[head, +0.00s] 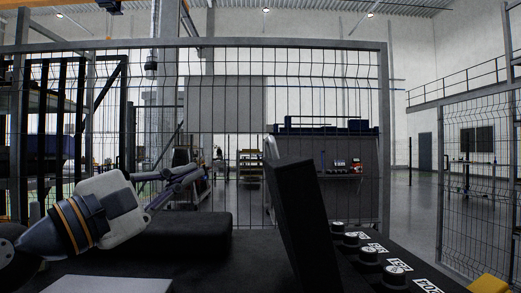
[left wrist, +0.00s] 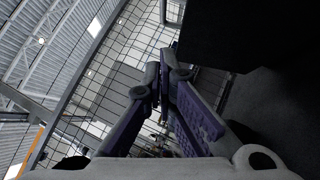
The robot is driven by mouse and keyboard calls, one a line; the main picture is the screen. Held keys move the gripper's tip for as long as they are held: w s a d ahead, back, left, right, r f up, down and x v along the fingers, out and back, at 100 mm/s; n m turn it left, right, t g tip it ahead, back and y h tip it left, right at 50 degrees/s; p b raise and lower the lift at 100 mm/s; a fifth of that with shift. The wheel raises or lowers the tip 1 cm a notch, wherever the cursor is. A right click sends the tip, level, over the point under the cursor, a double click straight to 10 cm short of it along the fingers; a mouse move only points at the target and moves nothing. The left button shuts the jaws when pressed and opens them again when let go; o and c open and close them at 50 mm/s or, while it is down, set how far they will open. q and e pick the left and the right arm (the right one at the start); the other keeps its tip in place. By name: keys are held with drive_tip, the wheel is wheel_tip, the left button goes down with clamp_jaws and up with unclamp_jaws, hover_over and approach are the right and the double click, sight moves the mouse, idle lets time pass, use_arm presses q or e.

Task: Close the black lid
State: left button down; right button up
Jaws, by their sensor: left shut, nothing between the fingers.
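The black lid (head: 297,220) stands raised and slightly tilted right of centre in the head view, a thick dark panel. A large dark block at the upper right of the left wrist view (left wrist: 235,30) may be the same lid; I cannot be sure. My left gripper (head: 197,173) is left of the lid and apart from it, above a low black block. Its purple-grey fingers are shut and empty; they also show in the left wrist view (left wrist: 166,68). My right gripper is not in view.
The low black block (head: 180,237) lies left of the lid on a dark surface. Several round knobs (head: 368,255) with white labels line the right side. A yellow object (head: 489,284) is at the bottom right corner. A wire mesh fence (head: 230,100) stands behind.

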use_arm(q)
drive_tip(key=s+d+r+p+x, duration=0.1)
drive_tip(key=s+d+p+x, duration=0.1)
drive_tip(key=x, duration=0.9)
drive_tip(key=shift+w+d, duration=0.2)
drive_tip(key=shift+w, duration=0.05)
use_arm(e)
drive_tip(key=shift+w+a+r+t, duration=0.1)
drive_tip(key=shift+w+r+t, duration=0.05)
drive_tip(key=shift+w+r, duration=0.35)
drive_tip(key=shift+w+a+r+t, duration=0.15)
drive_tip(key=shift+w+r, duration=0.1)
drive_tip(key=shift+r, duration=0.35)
use_arm(q)
drive_tip(key=shift+r, duration=0.1)
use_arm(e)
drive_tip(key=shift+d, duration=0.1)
